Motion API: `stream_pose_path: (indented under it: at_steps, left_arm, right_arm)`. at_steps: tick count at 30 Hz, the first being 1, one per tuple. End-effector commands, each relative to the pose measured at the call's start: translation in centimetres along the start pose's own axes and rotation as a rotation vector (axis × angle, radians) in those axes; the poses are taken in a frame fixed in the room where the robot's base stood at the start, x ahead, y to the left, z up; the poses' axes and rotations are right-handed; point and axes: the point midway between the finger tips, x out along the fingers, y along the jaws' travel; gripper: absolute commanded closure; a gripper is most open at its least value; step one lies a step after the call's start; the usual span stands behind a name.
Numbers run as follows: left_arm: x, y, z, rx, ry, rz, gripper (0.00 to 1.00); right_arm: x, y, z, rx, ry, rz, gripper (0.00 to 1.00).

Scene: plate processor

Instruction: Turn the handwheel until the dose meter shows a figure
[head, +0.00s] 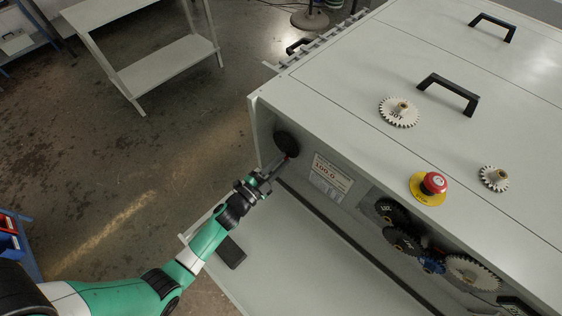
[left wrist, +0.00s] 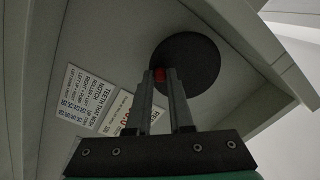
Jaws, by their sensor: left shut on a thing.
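The handwheel (head: 287,144) is a dark round disc on the recessed front wall of the grey machine, near its left end. In the left wrist view the handwheel (left wrist: 195,62) fills the upper middle, with a small red knob (left wrist: 160,75) near its edge. My left gripper (head: 283,161) reaches it from below. In the left wrist view the fingers of my left gripper (left wrist: 160,88) are closed around the red knob. The dose meter (head: 327,170) is a pale plate with red digits right of the wheel, too small to read surely. My right gripper is out of view.
An open grey flap or shelf (head: 300,262) lies below the machine front, with a black block (head: 231,252) on it. Dark and white gears (head: 470,272) sit in the front. A red emergency button (head: 433,184), loose white gears (head: 399,111) and black handles (head: 450,92) are on top.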

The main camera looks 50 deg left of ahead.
Motion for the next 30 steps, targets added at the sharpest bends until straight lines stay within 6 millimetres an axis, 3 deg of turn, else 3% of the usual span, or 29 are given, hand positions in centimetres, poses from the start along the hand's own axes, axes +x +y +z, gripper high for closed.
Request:
stream_pose_path:
  at_steps: [3, 4, 9, 20, 23, 30]
  left_arm:
    - [0.0, 0.0, 0.1, -0.001, -0.002, 0.0, 1.0]
    - [0.0, 0.0, 0.1, -0.002, -0.002, 0.0, 0.77]
    - [0.0, 0.0, 0.0, -0.002, -0.002, 0.0, 0.5]
    - [-0.8, 0.0, 0.0, -0.003, -0.003, 0.002, 0.5]
    - [-2.4, -0.1, -0.1, -0.003, -0.004, 0.002, 0.5]
    - [-8.1, -0.2, 0.0, -0.003, -0.006, 0.001, 0.5]
  right_arm:
    - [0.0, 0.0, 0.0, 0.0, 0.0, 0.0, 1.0]
    - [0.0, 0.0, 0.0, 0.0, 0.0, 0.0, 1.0]
    - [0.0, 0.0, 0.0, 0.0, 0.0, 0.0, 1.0]
    - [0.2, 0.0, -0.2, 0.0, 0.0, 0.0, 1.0]
    - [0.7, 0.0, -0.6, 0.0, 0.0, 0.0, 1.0]
    - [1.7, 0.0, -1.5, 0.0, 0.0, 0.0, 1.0]
